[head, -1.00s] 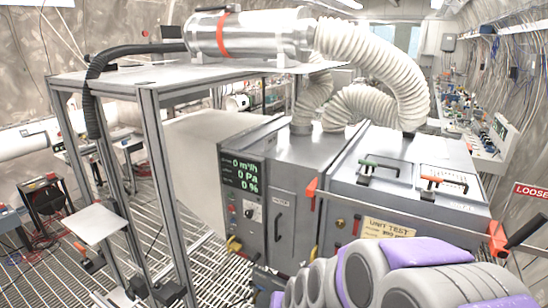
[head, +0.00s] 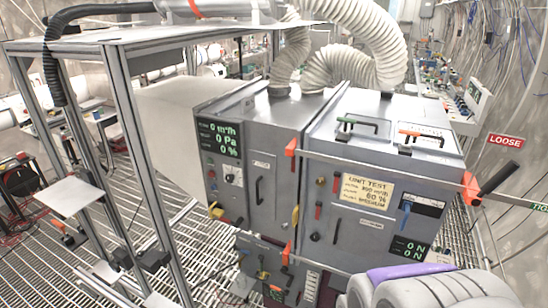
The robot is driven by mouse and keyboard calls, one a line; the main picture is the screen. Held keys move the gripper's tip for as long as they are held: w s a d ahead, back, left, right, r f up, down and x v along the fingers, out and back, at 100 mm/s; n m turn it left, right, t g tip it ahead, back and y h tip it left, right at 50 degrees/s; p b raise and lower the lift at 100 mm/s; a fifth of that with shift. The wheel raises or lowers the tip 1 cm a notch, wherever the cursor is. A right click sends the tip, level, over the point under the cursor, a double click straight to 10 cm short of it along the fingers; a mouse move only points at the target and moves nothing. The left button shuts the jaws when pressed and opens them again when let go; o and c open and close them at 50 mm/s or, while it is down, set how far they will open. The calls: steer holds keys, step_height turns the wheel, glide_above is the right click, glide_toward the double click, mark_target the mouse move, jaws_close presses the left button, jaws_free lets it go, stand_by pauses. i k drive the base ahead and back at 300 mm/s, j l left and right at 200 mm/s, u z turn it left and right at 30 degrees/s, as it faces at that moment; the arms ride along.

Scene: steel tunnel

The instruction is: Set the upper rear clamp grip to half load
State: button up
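An orange clamp (head: 470,188) with a black grip (head: 499,181) sits at the upper right corner of the grey cabinet (head: 365,225). Its grip slants up and right, toward a red LOOSE sign (head: 506,140). Another orange clamp (head: 291,148) sits at the cabinet's upper left, and one more (head: 286,253) lower down. Which one counts as upper rear I cannot tell for certain. A force display (head: 411,249) on the cabinet reads 0 N on two lines. My grey and purple arm fills the bottom right; my gripper is not in view.
A green sign (head: 540,207) is cut off at the right edge. White hoses (head: 370,35) rise from the cabinet top. A metal frame table (head: 130,90) stands at the left.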

mark_target(511, 167)
steer(key=z, duration=1.45)
steer(key=i+j+z, duration=0.15)
steer(key=i+j, duration=0.1)
steer(key=i, duration=0.05)
